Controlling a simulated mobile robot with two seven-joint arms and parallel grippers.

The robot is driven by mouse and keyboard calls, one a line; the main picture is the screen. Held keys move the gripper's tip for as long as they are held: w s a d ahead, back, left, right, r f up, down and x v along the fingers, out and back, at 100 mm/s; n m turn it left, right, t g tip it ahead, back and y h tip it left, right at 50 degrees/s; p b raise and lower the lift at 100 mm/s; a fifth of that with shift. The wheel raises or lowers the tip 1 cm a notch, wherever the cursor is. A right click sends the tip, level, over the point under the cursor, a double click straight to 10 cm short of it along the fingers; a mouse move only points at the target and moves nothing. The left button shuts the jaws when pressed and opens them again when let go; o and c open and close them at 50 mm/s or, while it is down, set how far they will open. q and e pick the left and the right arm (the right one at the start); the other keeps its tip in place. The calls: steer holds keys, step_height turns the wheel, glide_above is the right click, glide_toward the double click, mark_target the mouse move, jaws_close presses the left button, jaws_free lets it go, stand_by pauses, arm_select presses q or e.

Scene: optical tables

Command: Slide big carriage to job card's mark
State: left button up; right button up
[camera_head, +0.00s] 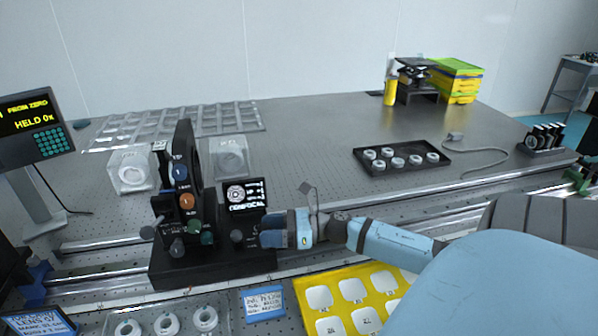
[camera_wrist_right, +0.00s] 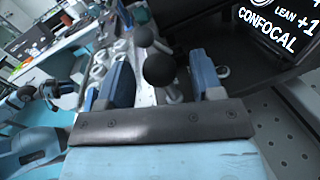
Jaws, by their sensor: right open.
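The big carriage (camera_head: 212,266) is a black block on the rail. It bears an upright black ring plate with several coloured knobs and a small screen reading CONFOCAL (camera_head: 244,195). My right gripper (camera_head: 266,232) is at the carriage's right side. In the right wrist view the gripper (camera_wrist_right: 162,62) is open, with a black ball knob (camera_wrist_right: 159,70) between its blue fingers. I cannot tell whether either finger touches it. A blue card (camera_head: 40,322) at the lower left has a line that seems to read MARK; its number is too small to be sure of. My left gripper is not in view.
Long rails (camera_head: 390,208) run across the table front. A yellow tray (camera_head: 345,297) and a blue-white label (camera_head: 263,303) lie in front. A black tray of white rings (camera_head: 400,160) sits behind. A readout (camera_head: 32,128) reading HELD 0x stands at left.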

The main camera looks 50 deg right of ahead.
steer(key=v, duration=1.2)
steer(key=shift+s, duration=0.2)
